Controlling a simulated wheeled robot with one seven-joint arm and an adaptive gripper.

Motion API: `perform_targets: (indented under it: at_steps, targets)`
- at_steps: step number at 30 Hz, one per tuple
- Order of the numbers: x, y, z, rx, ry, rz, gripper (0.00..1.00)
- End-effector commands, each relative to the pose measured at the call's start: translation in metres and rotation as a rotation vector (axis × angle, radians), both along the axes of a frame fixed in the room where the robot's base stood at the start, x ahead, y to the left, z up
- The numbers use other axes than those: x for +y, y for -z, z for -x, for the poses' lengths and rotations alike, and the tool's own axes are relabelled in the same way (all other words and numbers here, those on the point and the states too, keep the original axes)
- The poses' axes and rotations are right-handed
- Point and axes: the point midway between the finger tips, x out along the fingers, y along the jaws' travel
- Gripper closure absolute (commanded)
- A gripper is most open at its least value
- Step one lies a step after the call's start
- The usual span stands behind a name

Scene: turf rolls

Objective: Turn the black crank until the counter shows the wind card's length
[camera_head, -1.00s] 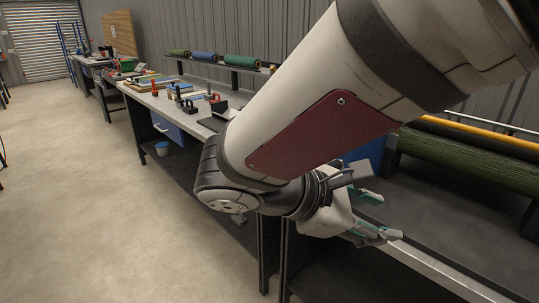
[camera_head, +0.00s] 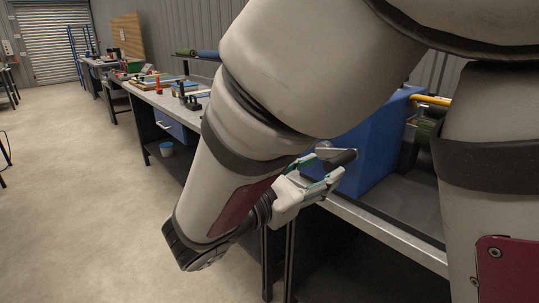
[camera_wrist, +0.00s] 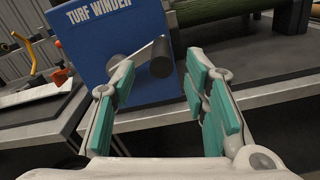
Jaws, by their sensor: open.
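The blue turf winder (camera_head: 385,135) stands on the bench, and its "TURF WINDER" lettering shows in the wrist view (camera_wrist: 92,40). Its crank has a grey arm and a black cylindrical handle (camera_wrist: 161,58) pointing toward my wrist camera; the handle also shows in the head view (camera_head: 343,159). My gripper (camera_wrist: 160,75) is open, its teal-padded fingers on either side of the handle in the picture. The handle looks near the fingertips; I cannot tell whether it is between them in depth. In the head view my gripper (camera_head: 330,167) is beside the winder. No counter or wind card is visible.
A green turf roll (camera_wrist: 205,12) lies behind the winder. The metal bench edge (camera_head: 390,233) runs below the crank. The floor at left is clear.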

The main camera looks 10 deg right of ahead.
Motion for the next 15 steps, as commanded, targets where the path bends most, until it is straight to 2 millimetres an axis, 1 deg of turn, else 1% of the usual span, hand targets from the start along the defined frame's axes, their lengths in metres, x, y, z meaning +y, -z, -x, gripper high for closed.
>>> perform_targets:
  at_steps: [1,6,9,15]
  targets:
    - [-0.01,0.001,-0.006,-0.001,0.005,-0.001,0.59]
    - [-0.033,0.001,-0.022,0.001,0.004,-0.001,0.59]
    - [-0.042,0.001,-0.03,0.0,0.003,-0.001,0.59]
    - [-0.051,0.0,-0.036,0.0,0.002,0.0,0.59]
